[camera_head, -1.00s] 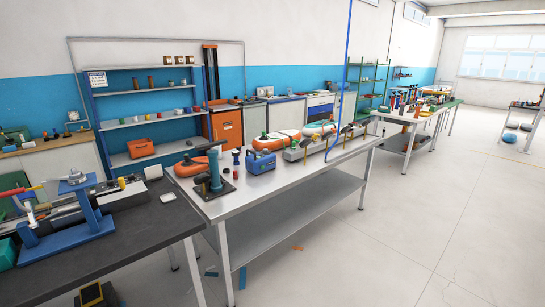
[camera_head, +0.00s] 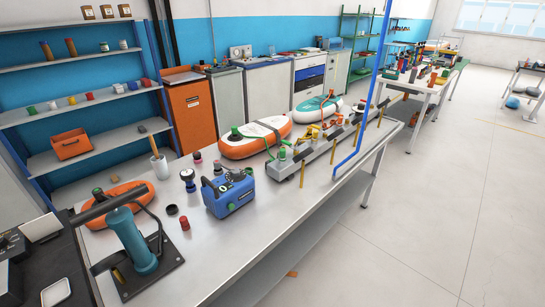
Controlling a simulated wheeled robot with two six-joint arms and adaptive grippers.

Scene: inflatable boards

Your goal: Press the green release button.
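A blue box-shaped device (camera_head: 226,197) with a carrying handle stands on the steel table (camera_head: 215,262). It has small green parts (camera_head: 231,207) on its front. A green knob (camera_head: 282,153) sits at the near end of a long grey fixture (camera_head: 318,152). A green fitting (camera_head: 235,132) is on the orange and white inflatable board (camera_head: 250,142). I cannot tell which green part is the release button. Neither of my grippers is in view.
A teal hand pump (camera_head: 138,240) on a black base stands at the table's near left. A small red cylinder (camera_head: 185,223) and a dark gauge (camera_head: 187,177) stand near the blue device. A blue post (camera_head: 375,80) rises at the table's right edge.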

